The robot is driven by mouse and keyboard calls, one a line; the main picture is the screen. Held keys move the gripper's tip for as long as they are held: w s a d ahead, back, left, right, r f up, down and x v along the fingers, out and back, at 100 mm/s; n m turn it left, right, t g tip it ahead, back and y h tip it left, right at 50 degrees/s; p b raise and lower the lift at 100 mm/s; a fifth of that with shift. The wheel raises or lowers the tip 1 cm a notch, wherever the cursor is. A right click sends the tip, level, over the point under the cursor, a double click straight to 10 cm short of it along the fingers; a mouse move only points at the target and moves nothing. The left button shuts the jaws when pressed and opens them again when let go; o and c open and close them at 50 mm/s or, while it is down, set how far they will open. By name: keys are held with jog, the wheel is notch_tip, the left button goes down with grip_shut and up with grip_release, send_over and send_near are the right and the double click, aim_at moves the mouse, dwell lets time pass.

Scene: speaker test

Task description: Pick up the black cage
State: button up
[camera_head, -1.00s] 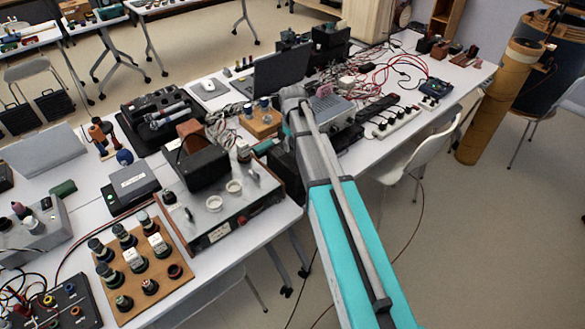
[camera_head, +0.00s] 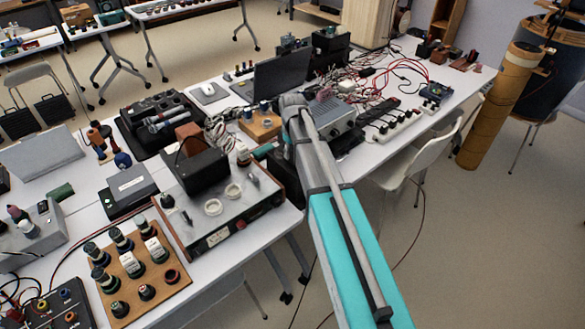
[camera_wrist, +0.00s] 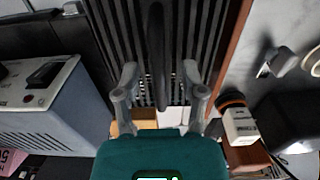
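The black cage (camera_wrist: 185,30) fills the top middle of the wrist view as a dark body with parallel slats. A black bar (camera_wrist: 157,55), seemingly its handle, runs along it. In the head view, a dark piece of what seems to be the cage (camera_head: 284,172) shows beside my arm; the arm hides much of it. My gripper (camera_wrist: 160,98) has its two grey fingers apart, one on each side of the bar, with clear gaps to it. The wrist view does not show how far below the fingertips the bar lies. In the head view, my gripper is hidden by my arm.
A grey-blue box with a switch (camera_wrist: 50,108) stands close on the cage's left in the wrist view. A panel instrument (camera_head: 212,240) with white knobs stands left of it in the head view. Cables (camera_head: 375,75) and a laptop (camera_head: 280,72) crowd the table behind.

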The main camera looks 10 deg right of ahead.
grip_shut()
jog(key=shift+r, duration=0.15)
dwell(0.4)
notch_tip(320, 180, up, 3)
jog(key=p, duration=0.3)
jog(key=s+r+p, duration=0.9)
jog(key=s+p, duration=0.1)
jog(key=s, duration=0.4)
jog(key=shift+a+r, duration=0.15)
jog(key=shift+r, duration=0.25)
